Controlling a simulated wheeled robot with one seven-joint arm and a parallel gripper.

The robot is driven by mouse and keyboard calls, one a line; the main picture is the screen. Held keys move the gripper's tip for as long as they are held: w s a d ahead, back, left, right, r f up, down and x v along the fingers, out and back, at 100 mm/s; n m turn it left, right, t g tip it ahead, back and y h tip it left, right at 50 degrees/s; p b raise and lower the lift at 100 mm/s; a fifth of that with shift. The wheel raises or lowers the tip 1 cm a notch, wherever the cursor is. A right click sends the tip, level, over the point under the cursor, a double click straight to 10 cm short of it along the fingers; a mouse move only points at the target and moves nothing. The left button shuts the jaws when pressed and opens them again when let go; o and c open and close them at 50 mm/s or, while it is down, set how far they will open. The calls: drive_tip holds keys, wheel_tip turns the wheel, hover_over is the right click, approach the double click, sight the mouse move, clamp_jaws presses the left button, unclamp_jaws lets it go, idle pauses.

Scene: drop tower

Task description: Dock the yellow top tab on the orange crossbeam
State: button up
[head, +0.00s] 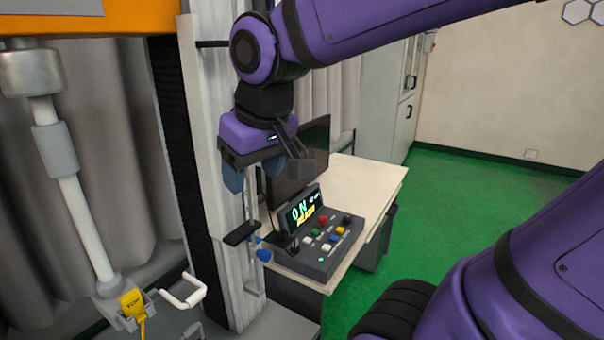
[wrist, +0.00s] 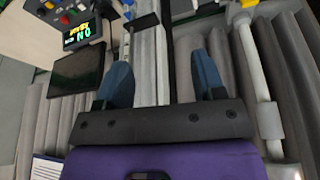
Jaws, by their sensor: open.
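The orange crossbeam (head: 120,20) runs across the top left of the head view. A yellow tab (head: 133,303) with small dark lettering sits at the lower left, beside the foot of a grey and white rod (head: 82,215). A yellow piece at the top edge of the wrist view (wrist: 249,3) looks like the same tab, cut off by the frame. My gripper (head: 253,175) is open in front of the pale upright column, well apart from the tab and below the crossbeam. In the wrist view its blue fingers (wrist: 162,80) stand wide apart with nothing held.
The pale column (head: 205,150) carries a slim rail with a black block and a blue knob (head: 263,255). A control box (head: 318,245) with a lit display and a dark monitor stand on the table at right. A white loop handle (head: 184,292) is near the tab. Green floor is open at right.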

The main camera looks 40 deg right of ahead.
drive_tip(key=s+d+t, duration=0.1)
drive_tip(key=s+d, duration=0.3)
drive_tip(key=s, duration=0.2)
drive_tip(key=shift+d+m, duration=0.15)
drive_tip(key=shift+m, duration=0.25)
idle(0.8)
